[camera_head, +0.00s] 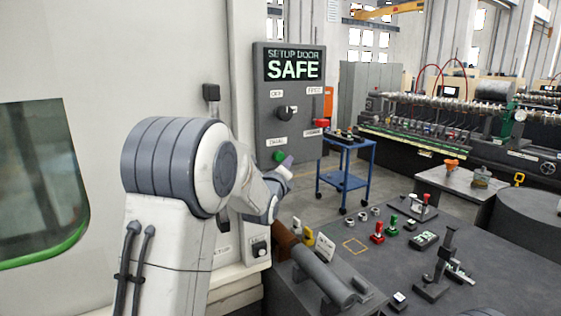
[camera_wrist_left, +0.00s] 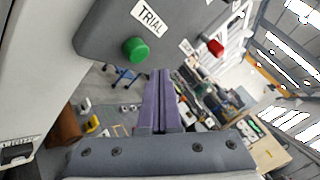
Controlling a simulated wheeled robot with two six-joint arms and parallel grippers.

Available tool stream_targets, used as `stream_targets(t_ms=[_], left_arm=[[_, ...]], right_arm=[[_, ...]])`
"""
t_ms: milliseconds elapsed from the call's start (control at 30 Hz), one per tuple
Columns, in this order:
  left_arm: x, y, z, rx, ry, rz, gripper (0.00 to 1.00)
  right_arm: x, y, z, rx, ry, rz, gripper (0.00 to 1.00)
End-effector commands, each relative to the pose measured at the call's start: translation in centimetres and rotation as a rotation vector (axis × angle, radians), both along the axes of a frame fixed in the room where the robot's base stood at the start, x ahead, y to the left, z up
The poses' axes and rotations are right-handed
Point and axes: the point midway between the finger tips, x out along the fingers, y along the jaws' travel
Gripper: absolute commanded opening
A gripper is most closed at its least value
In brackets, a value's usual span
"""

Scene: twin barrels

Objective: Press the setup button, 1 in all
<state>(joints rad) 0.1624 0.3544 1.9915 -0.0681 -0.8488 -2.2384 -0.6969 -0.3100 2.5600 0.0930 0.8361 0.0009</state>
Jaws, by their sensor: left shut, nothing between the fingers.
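A grey panel (camera_head: 265,110) reads SETUP DOOR SAFE. The green button (camera_wrist_left: 135,50) sits under a TRIAL label in the left wrist view. Lower, near a partly hidden label that seems to read SETUP (camera_head: 222,251), a small control box with a dark button (camera_head: 259,247) is on the machine front. My left gripper (camera_head: 287,163) is shut and empty, its tips close to the green button's lower right; contact cannot be told. Its fingers (camera_wrist_left: 160,75) point away from the camera.
A dark table (camera_head: 460,270) at the right holds red and green pieces, a black stand (camera_head: 435,275) and other small parts. A grey cylinder (camera_head: 322,275) lies at its near left. A blue cart (camera_head: 343,180) stands behind the panel.

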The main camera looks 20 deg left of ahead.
Motion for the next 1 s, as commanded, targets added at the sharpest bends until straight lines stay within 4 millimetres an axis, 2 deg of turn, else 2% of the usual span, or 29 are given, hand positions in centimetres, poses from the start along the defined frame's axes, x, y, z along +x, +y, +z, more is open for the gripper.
stream_targets(t_ms=[100, 333, 1000], left_arm=[[-0.8, -1.1, -0.3, -0.002, 0.000, -0.003, 0.00], [-2.0, -2.6, -0.2, 0.000, 0.000, -0.001, 0.00], [-2.1, -2.7, -0.1, 0.000, 0.001, 0.000, 0.00]], right_arm=[[0.0, 0.0, -1.1, 0.000, 0.000, 0.000, 0.75], [0.0, 0.0, -1.9, 0.000, 0.000, 0.000, 0.75], [0.0, 0.0, -1.9, 0.000, 0.000, 0.000, 0.75]])
